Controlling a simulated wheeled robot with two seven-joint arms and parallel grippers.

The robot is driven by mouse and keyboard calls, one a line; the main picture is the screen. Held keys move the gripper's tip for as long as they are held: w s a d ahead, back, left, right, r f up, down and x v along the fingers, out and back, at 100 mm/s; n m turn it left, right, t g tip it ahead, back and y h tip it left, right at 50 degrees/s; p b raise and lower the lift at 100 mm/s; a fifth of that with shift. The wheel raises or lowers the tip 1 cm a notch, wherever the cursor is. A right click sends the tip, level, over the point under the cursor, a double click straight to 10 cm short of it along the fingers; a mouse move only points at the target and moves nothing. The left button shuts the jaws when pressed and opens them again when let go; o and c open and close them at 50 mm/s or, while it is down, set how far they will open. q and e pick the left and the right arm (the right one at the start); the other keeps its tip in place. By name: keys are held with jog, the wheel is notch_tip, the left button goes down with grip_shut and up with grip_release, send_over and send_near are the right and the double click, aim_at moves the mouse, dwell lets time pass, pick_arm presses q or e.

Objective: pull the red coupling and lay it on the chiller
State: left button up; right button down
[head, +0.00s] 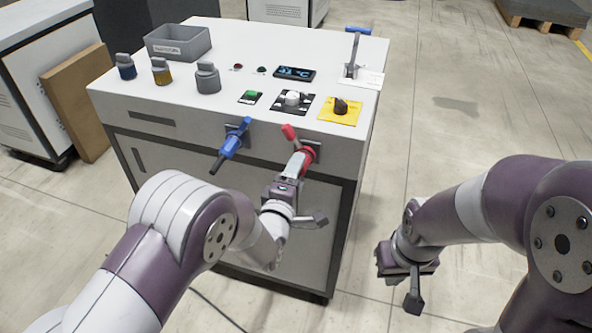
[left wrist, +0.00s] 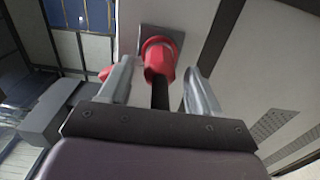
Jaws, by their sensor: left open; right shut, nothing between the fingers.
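My left gripper (head: 297,168) is at the coupling from the front. In the left wrist view the coupling (left wrist: 158,56) lies centred between the tips of the open left gripper (left wrist: 158,72), with gaps on both sides. A dark hose or stem runs from the coupling back between the fingers. My right gripper (head: 414,298) is shut and empty, low over the floor to the right of the chiller.
A brown board (head: 75,105) leans at left.

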pick_arm(q)
jog(key=shift+w+r, duration=0.25)
jog(key=shift+r, duration=0.2)
jog(key=shift+w+r, duration=0.2)
jog(key=shift+r, duration=0.25)
pick_arm(e)
jog(key=shift+f, duration=0.25)
pick_arm(q)
grip_shut()
jog(key=shift+d, duration=0.1)
jog(key=shift+s, duration=0.1)
pick_arm(e)
jog(key=shift+w, duration=0.15)
pick_arm(q)
jog(key=shift+s+f, duration=0.15)
jog(key=shift+f, duration=0.05)
pick_arm(e)
jog(key=shift+w+d, duration=0.1)
jog(key=shift+w, duration=0.2)
pick_arm(q)
jog(key=shift+s+f, duration=0.1)
pick_arm(e)
jog(key=shift+w, duration=0.2)
pick_arm(q)
jog(key=shift+s+f, duration=0.25)
jog(key=shift+s, duration=0.05)
pick_arm(e)
jog(key=shift+w+d, duration=0.15)
jog(key=shift+w, duration=0.15)
